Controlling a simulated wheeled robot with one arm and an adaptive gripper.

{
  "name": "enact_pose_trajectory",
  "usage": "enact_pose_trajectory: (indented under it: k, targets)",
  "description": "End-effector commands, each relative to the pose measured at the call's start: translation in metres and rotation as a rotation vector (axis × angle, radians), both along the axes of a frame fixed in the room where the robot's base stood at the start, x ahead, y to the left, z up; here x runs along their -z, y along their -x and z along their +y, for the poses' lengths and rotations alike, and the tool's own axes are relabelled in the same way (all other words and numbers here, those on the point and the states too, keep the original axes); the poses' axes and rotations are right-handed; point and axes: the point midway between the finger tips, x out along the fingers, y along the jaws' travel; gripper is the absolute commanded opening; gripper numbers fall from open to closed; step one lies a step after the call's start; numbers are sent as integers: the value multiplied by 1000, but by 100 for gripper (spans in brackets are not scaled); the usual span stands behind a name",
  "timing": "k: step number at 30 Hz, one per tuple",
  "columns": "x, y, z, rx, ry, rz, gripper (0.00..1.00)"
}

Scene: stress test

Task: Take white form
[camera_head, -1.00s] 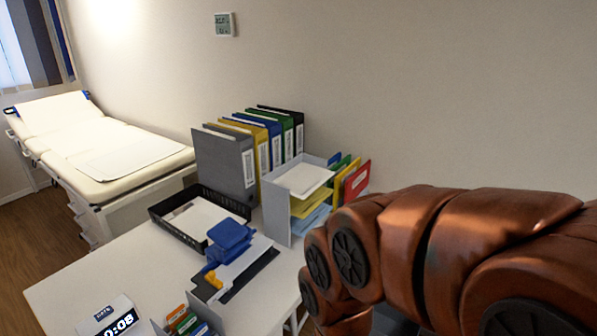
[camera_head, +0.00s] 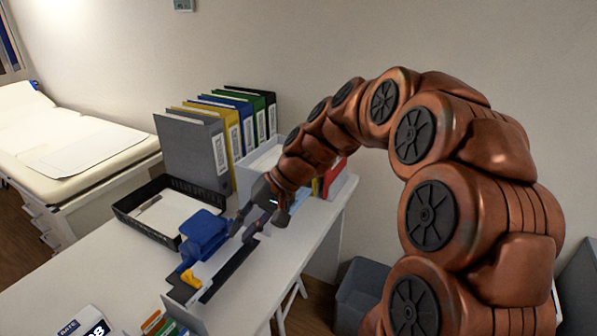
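My gripper (camera_head: 246,230) points down over the desk, just right of a blue stamp-like object (camera_head: 203,234). Its two dark fingers are apart with nothing visible between them. A white sheet (camera_head: 215,264) lies beside the blue object on a dark board, partly hidden by it and close below the fingers. Whether the fingers touch the sheet I cannot tell. Another white paper (camera_head: 160,213) lies in a black tray (camera_head: 128,222) to the left. A white sheet also tops the grey sorter (camera_head: 244,184), partly hidden by my arm. Which sheet is the form is unclear.
Upright binders (camera_head: 190,150) stand behind the tray. A grey bin (camera_head: 360,285) stands on the floor. The desk's (camera_head: 100,270) left front is clear.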

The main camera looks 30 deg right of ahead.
Motion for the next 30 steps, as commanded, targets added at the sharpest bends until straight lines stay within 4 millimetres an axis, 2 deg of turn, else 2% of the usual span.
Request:
enact_pose_trajectory:
  k: [1, 3, 5, 8, 9, 15, 19, 21, 24, 30]
  targets:
    - [1, -20, -17, 49, -39, -21, 21]
    - [0, -45, -39, 111, -90, -50, 21]
    - [-2, -65, -62, 167, -131, -81, 21]
    - [-1, -94, -105, 265, -193, -129, 21]
    - [0, -105, -125, 306, -217, -150, 21]
    - [8, -140, -227, 504, -302, -252, 21]
    - [15, -147, -280, 601, -332, -297, 21]
    - [16, -148, -300, 635, -340, -319, 21]
    - [19, -148, -317, 665, -347, -334, 21]
    - [23, -155, -319, 676, -350, -339, 21]
